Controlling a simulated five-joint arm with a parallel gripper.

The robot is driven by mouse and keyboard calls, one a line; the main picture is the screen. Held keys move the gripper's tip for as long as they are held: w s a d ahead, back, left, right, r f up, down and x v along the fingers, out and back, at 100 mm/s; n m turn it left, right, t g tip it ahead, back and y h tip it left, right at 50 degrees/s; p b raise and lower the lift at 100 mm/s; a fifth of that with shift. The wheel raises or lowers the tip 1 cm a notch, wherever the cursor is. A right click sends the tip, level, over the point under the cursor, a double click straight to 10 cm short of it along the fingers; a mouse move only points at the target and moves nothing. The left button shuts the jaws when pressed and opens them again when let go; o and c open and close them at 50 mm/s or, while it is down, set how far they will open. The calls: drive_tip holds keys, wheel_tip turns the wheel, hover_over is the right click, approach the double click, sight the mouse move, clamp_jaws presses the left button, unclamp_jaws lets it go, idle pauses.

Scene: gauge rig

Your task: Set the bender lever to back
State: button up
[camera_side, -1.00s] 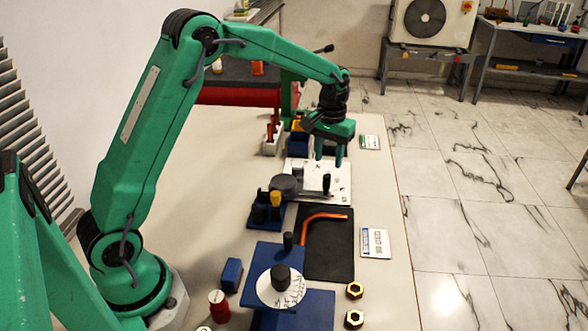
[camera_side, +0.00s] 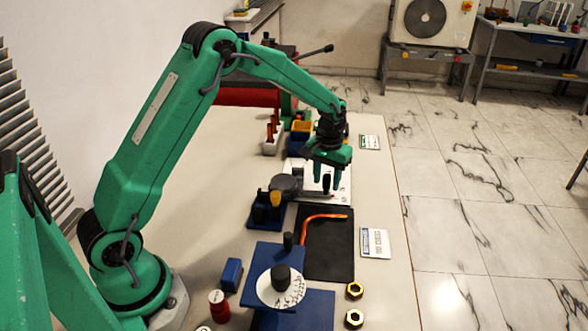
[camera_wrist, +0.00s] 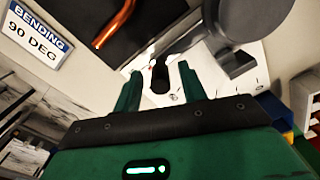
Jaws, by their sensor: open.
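The bender (camera_side: 287,187) is a dark grey round body on a white plate (camera_side: 343,193). Its lever has a black upright knob (camera_side: 326,183), pointing to the right of the body in the side view. My green gripper (camera_side: 325,188) is low over the plate, around or just beside the knob. In the wrist view the knob (camera_wrist: 160,75) stands between the two fingertips of my open gripper (camera_wrist: 159,77), with a gap on each side. The grey lever arm (camera_wrist: 185,42) runs from the knob to the round body (camera_wrist: 236,60).
A black mat (camera_side: 330,243) with a bent copper pipe (camera_side: 308,226) lies in front of the plate. A blue holder (camera_side: 266,213) with a yellow-topped piece stands left. A blue stand with a white dial (camera_side: 281,290) is nearer. A sign (camera_side: 375,243) lies right.

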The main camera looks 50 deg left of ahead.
clamp_jaws()
drive_tip(key=shift+w, duration=0.1)
drive_tip(key=shift+w+a+n, duration=0.5)
drive_tip(key=shift+a+n, duration=0.25)
drive_tip(key=shift+n, duration=0.1)
drive_tip(key=shift+w+a+n, duration=0.45)
drive_tip(key=shift+a+n, duration=0.25)
drive_tip(key=shift+n, duration=0.15)
drive_tip(key=a+n, duration=0.4)
drive_tip(key=w+a+n, duration=0.1)
drive_tip(key=a+n, duration=0.1)
drive_tip(key=shift+a, duration=0.15)
drive_tip(key=a+n, duration=0.1)
drive_tip(key=n, duration=0.1)
drive_tip(key=s+a+n, duration=0.1)
drive_tip(key=a+n, duration=0.2)
drive_tip(key=a, duration=0.1)
drive_tip(key=shift+s+n, duration=0.35)
drive_tip(key=shift+n, duration=0.05)
drive_tip(key=shift+s+a+n, duration=0.8)
drive_tip(key=shift+a+n, duration=0.2)
drive_tip(key=shift+n, duration=0.3)
unclamp_jaws()
